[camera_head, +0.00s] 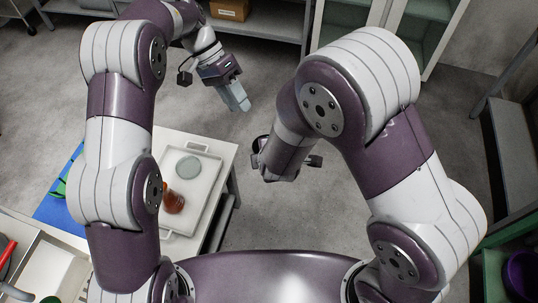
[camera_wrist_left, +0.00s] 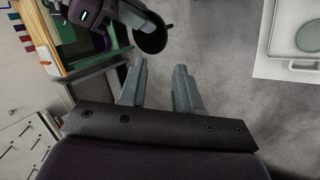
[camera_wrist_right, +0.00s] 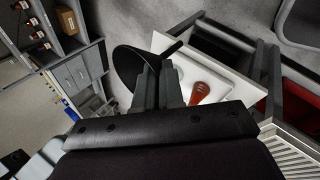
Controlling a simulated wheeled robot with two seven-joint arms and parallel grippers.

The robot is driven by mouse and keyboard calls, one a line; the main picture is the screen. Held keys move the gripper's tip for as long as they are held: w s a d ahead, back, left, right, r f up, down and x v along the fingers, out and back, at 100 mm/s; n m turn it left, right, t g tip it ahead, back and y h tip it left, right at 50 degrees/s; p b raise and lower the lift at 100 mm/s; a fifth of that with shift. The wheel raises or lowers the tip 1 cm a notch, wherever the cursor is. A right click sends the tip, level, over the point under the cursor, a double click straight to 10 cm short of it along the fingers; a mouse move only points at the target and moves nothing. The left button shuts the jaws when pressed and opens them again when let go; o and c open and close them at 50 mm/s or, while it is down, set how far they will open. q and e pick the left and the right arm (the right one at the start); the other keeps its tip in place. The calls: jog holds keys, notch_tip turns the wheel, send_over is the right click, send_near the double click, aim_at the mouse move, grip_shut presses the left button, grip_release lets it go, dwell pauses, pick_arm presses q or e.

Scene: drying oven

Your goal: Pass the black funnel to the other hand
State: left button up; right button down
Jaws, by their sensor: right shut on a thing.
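The black funnel (camera_wrist_right: 128,66) has a wide round mouth and a short stem (camera_wrist_right: 172,48). In the right wrist view, my right gripper (camera_wrist_right: 158,68) is shut on it, with the mouth on the left and the stem on the right. The funnel also shows in the left wrist view (camera_wrist_left: 152,40), in the air beyond my left gripper's fingertips and apart from them. My left gripper (camera_wrist_left: 160,72) is open and empty, with a clear gap between its fingers. In the head view, my left gripper (camera_head: 238,100) points down over the floor; my right arm hides most of the right gripper and funnel.
A white tray (camera_head: 208,206) on the table at left holds a pale green disc (camera_head: 193,167) and a red-brown object (camera_head: 173,202). Shelving with a cardboard box (camera_head: 230,9) stands at the back. Open floor lies below both grippers.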

pick_arm(q)
jog(key=w+d+r+n+t+h, duration=0.2)
jog(key=r+n+t+h, duration=0.1)
jog(key=r+t, duration=0.4)
jog(key=w+d+r+n+t+h, duration=0.2)
jog(key=r+t, duration=0.4)
jog(key=r, duration=0.3)
jog(key=s+a+f+n+y, duration=0.3)
jog(key=a+f+y, duration=0.2)
jog(key=a, duration=0.2)
jog(key=s+a+f+n+y, duration=0.3)
jog(key=a+f+y, duration=0.1)
jog(key=a+f, duration=0.15)
jog(key=s+a+f+m+g, duration=0.1)
jog(key=s+f+g, duration=0.2)
jog(key=s, duration=0.5)
jog(key=s+a+f+m+g+y, duration=0.1)
jog(key=s+f+g, duration=0.3)
jog(key=s, duration=0.4)
jog(key=shift+s+a+f+m+g, duration=0.3)
jog(key=shift+a+f+m, duration=0.15)
jog(key=shift+f+m, duration=0.35)
